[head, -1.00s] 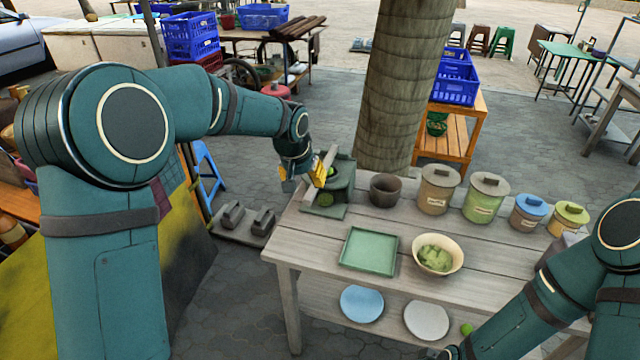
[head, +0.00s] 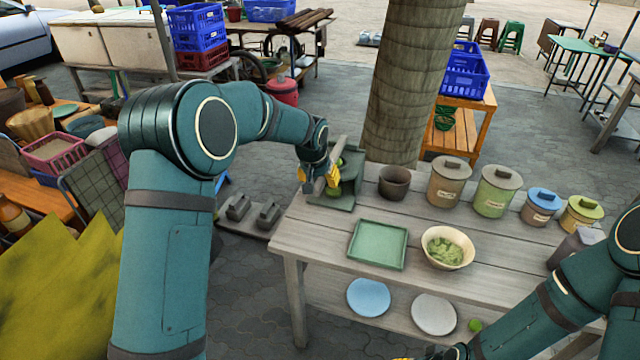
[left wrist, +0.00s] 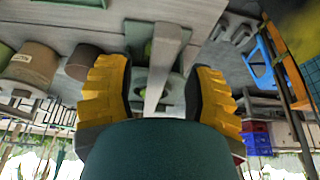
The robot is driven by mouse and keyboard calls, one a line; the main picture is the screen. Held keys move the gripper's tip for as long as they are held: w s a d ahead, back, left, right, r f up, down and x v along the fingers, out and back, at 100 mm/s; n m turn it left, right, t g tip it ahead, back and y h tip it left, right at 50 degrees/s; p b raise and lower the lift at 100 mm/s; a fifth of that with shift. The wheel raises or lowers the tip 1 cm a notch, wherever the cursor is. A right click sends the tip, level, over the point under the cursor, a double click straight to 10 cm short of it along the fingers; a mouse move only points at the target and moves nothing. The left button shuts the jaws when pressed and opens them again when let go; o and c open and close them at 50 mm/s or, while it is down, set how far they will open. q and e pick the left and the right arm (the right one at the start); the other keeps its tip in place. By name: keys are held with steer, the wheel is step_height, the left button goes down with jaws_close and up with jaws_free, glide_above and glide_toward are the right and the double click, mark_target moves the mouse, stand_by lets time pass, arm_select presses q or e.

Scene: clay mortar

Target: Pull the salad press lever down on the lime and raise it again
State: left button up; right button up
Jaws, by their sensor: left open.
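The salad press (head: 349,182) is a grey-green stand at the table's far left corner. Its lever (head: 337,153) is a pale grey bar, sloping and raised above the base. A green lime (head: 333,190) shows low at the press, partly hidden by my gripper. My left gripper (head: 320,181) is open at the lever. In the left wrist view, the lever (left wrist: 164,62) runs between the yellow-padded fingers (left wrist: 158,95), with a gap on both sides. Of my right gripper (head: 402,358) only a yellow bit shows at the bottom edge.
A dark pot (head: 394,183) stands right of the press, then several lidded jars (head: 449,182). A green tray (head: 378,246) and a bowl of greens (head: 447,248) sit nearer on the table (head: 330,235). A tree trunk (head: 405,90) rises behind.

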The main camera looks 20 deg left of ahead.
arm_select(q)
steer(key=shift+x, duration=0.95)
steer(key=shift+r, duration=0.1)
jaws_close()
